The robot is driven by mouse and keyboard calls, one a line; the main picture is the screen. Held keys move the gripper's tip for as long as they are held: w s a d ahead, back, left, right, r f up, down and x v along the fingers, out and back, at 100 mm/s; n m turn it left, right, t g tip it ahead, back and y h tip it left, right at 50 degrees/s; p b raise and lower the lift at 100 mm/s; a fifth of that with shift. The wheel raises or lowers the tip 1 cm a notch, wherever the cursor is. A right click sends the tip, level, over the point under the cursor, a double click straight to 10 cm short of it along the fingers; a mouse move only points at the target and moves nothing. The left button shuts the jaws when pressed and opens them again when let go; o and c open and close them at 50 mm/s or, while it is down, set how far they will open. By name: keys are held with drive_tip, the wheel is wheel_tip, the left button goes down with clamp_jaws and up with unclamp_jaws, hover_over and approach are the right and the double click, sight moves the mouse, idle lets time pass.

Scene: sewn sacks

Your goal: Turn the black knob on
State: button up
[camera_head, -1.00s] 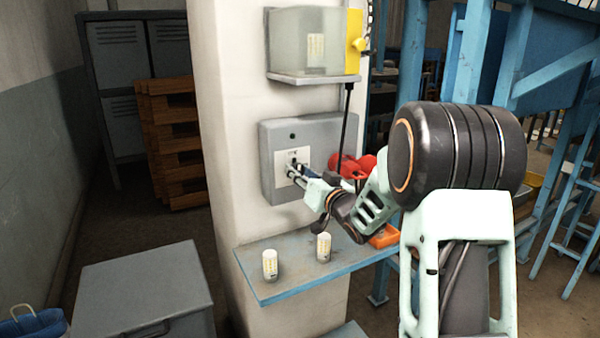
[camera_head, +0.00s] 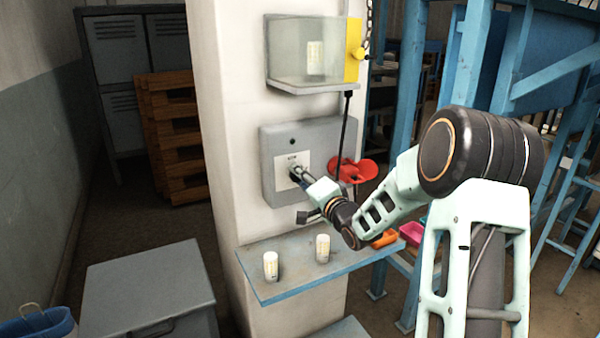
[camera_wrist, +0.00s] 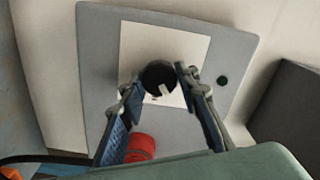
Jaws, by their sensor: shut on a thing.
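The black knob (camera_wrist: 158,76) is round with a white mark and sits on a white plate (camera_wrist: 185,45) on a grey wall box (camera_wrist: 95,60). In the wrist view my gripper (camera_wrist: 158,85) has one finger on each side of the knob, closed on it. In the head view my gripper (camera_head: 298,176) reaches the box's white plate from the right, and its fingertips hide most of the knob. A small dark round spot (camera_head: 292,141) is on the box above the plate; in the wrist view it (camera_wrist: 222,80) looks dark green.
A red object (camera_head: 352,170) is right of the box. A clear case (camera_head: 300,60) with a yellow side is above. A grey cabinet (camera_head: 148,290) stands lower left.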

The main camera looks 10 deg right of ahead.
drive_tip(key=shift+m+p, duration=1.75)
drive_tip(key=shift+m, duration=1.55)
drive_tip(key=o, duration=1.2)
drive_tip(key=shift+c, duration=0.2)
drive_tip(key=shift+s, duration=0.1)
drive_tip(key=v, duration=1.2)
